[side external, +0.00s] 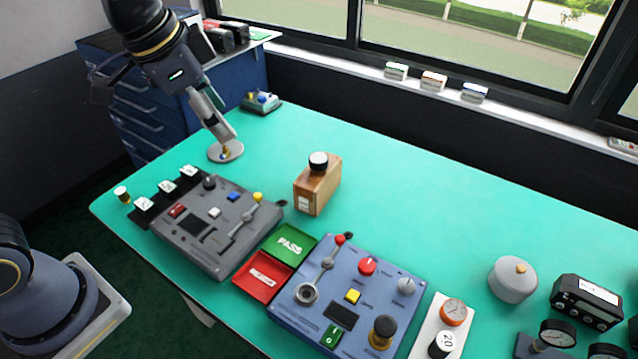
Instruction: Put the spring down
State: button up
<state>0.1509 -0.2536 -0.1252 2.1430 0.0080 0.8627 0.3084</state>
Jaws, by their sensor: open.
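My gripper (222,132) reaches down over the far left part of the green table, with its fingertips just above a round grey dish (238,150). The fingers are seen nearly edge-on, so the gap between them is hard to make out; the jaws are open. A small yellowish item (225,154) shows in the dish, right under the fingertips. It may be the spring, but it is too small and too partly covered for me to tell. I cannot tell whether the fingers touch it.
A grey control box (214,261) and a wooden block with a black knob (317,186) stand nearby. A blue control box (346,266) and red and green trays (263,275) are closer to the front. A small device (261,102) sits behind the dish. The table's back middle is clear.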

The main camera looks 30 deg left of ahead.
jog(key=s+a+f+n+t, duration=0.1)
jog(key=s+a+n, duration=0.5)
jog(key=s+a, duration=0.2)
jog(key=s, duration=0.2)
jog(key=shift+s+a+f+n+y, duration=0.15)
jog(key=shift+s+a+n+y, duration=0.15)
jog(key=shift+s+n+y, duration=0.1)
